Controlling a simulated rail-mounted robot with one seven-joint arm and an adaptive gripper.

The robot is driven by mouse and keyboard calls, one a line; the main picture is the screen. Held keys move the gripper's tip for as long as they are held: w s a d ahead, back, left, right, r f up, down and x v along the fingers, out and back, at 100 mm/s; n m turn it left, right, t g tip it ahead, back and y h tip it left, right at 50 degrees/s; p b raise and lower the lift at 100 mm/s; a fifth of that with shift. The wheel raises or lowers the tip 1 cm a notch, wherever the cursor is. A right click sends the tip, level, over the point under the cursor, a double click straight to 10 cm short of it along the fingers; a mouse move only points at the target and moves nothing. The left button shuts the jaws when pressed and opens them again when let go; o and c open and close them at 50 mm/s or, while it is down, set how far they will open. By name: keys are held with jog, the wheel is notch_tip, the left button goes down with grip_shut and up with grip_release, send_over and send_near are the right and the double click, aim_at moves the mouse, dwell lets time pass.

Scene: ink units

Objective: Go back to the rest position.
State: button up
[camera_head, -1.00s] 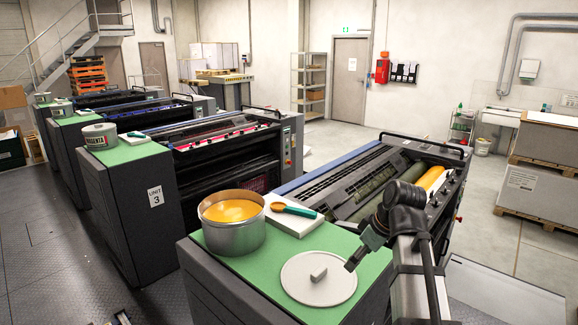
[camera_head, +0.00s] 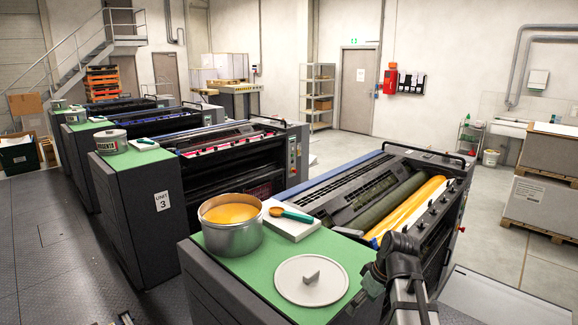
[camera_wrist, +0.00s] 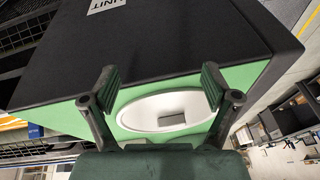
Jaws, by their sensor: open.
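My gripper (camera_wrist: 160,82) is open and empty in the wrist view, its two fingers wide apart. Beyond them lies a pale round lid (camera_wrist: 135,112) with a block handle, apart from the fingers as far as I can see. In the head view my dark arm is at the lower right, beside the lid (camera_head: 295,290); its fingers cannot be made out there. The lid lies flat on the green top (camera_head: 235,285) of the nearest unit. An open tin (camera_head: 232,237) of yellow-orange ink stands behind it, with an orange-and-green spatula (camera_head: 288,212) on a white pad.
The nearest press (camera_head: 375,205) with yellow rollers stands right behind the green top. Pallets with boxes (camera_head: 541,204) are at the right. Floor is open at the left.

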jog(key=s+a+f+m+g, duration=0.1)
jog(key=s+f, duration=0.4)
jog(key=f, duration=0.5)
jog(key=s+a+f+m+g+h, duration=0.15)
jog(key=s+f, duration=0.25)
jog(key=f, duration=0.7)
jog(key=s+f+m+g, duration=0.2)
jog(key=s+f, duration=0.3)
jog(key=f, duration=0.5)
jog(key=s+f+m+g, duration=0.1)
jog(key=s+f, duration=0.4)
jog(key=s, duration=0.3)
jog(key=s+f+m+g+h, duration=0.1)
jog(key=s+f, duration=0.5)
jog(key=s, duration=0.3)
jog(key=s+f+m+g, duration=0.1)
jog(key=s+f+g, duration=0.1)
jog(key=s+f, duration=0.4)
jog(key=s, duration=0.3)
jog(key=shift+a+f, duration=0.15)
jog(key=shift+a, duration=0.1)
jog(key=shift+h, duration=0.25)
